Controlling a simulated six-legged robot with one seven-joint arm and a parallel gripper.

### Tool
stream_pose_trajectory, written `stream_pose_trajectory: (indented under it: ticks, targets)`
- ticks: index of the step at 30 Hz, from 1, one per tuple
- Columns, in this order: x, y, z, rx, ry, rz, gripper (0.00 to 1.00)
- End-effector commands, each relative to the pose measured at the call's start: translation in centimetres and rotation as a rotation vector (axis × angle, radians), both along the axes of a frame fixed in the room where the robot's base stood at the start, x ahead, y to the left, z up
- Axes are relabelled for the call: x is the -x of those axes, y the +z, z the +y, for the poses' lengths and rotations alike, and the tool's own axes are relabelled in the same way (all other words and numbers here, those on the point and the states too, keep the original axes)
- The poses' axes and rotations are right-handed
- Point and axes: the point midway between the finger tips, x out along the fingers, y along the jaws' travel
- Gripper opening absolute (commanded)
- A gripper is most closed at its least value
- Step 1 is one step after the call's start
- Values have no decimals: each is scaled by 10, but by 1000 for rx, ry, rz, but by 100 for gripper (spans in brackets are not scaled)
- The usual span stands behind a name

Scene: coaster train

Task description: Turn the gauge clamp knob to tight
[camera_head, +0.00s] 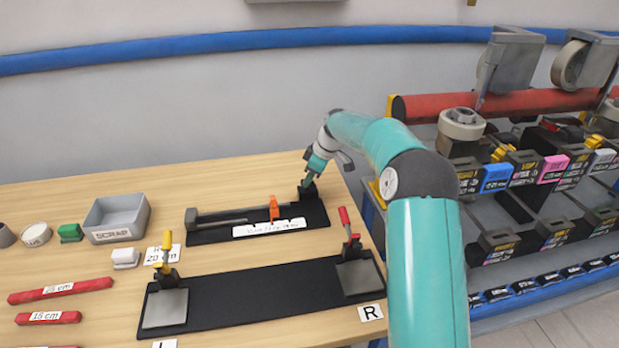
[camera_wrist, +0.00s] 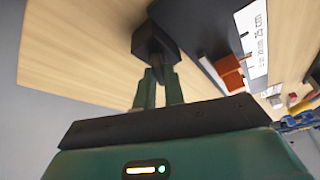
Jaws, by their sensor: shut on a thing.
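The length gauge's black base (camera_head: 318,213) lies at the back of the wooden table, with a grey bar (camera_head: 222,217) and an orange upright piece (camera_head: 274,208). The orange piece also shows in the wrist view (camera_wrist: 229,74). My gripper (camera_head: 309,184) is at the gauge's right end, pointing down. In the wrist view, my gripper's two green fingers (camera_wrist: 159,82) are shut on the dark clamp knob (camera_wrist: 154,44). The fingers partly hide the knob, and I see no mark showing how far it is turned.
A black board with a yellow-handled clamp (camera_head: 166,252) and a red-handled clamp (camera_head: 348,230) lies in front. A grey SCRAP bin (camera_head: 117,217) and red bars (camera_head: 60,290) are at left. A coaster train (camera_head: 500,165) stands right of the table.

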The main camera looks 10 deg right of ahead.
Motion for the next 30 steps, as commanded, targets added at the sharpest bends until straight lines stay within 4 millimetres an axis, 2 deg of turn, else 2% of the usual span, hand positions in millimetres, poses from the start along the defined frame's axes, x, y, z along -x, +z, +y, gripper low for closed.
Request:
stream_pose_trajectory:
  ticks: [30]
  targets:
    - [3, 2, 7, 1, -960, -4, 0]
